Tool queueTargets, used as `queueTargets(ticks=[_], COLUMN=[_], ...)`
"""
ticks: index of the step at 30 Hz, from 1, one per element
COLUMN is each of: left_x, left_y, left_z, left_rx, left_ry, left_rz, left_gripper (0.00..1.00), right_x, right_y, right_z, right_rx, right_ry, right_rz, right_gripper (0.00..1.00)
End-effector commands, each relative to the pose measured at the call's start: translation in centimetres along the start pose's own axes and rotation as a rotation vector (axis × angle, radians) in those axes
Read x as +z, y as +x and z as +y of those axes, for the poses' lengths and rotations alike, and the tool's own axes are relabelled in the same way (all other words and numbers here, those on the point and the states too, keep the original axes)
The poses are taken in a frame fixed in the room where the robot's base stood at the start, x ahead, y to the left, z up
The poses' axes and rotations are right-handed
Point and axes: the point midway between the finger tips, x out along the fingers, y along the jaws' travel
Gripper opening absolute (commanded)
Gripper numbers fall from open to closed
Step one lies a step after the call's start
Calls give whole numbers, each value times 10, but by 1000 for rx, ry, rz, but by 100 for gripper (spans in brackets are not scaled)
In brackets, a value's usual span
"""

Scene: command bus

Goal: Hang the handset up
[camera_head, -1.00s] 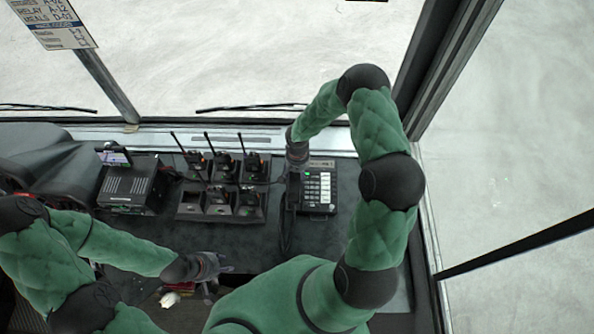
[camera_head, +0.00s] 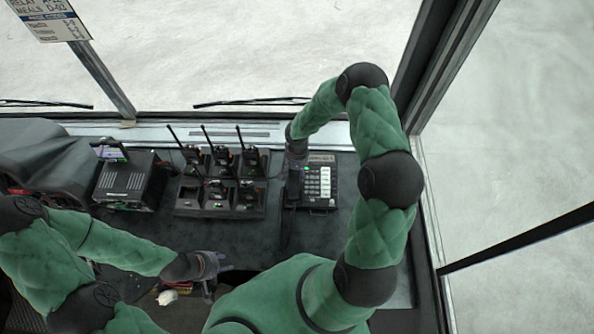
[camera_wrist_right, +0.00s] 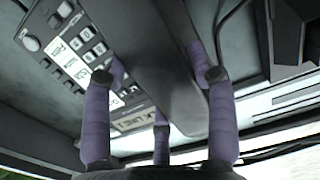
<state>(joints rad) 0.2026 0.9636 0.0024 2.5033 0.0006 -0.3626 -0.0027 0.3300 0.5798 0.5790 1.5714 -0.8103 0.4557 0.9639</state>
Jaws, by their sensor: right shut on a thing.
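The desk phone (camera_head: 320,184) sits on the dashboard in the head view, with its keypad facing up. Its keypad also shows in the right wrist view (camera_wrist_right: 80,52). My right gripper (camera_head: 296,163) is over the left side of the phone. In the right wrist view its purple fingers (camera_wrist_right: 160,90) are shut around the dark handset (camera_wrist_right: 165,55), which lies alongside the keypad. I cannot tell whether the handset rests fully in its cradle. My left gripper (camera_head: 216,264) is low at the near edge of the dashboard, away from the phone; its jaw state is unclear.
Several radios stand in a charger (camera_head: 220,200) left of the phone. A black box unit (camera_head: 127,182) with a small screen is farther left. The windscreen is behind, and a window pillar is on the right. Clear dashboard lies in front of the charger.

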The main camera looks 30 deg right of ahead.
Motion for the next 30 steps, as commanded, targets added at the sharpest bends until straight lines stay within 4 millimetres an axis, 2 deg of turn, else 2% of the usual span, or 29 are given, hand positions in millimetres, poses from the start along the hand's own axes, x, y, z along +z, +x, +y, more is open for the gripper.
queueTargets(ticks=[30], left_x=[0], left_y=[9], left_z=[-3], left_rx=[0], left_ry=[0], left_rz=[0], left_gripper=[40], right_x=[0], right_y=[1], right_z=[0], right_rx=[0], right_ry=[0], right_rz=[1], right_gripper=[13])
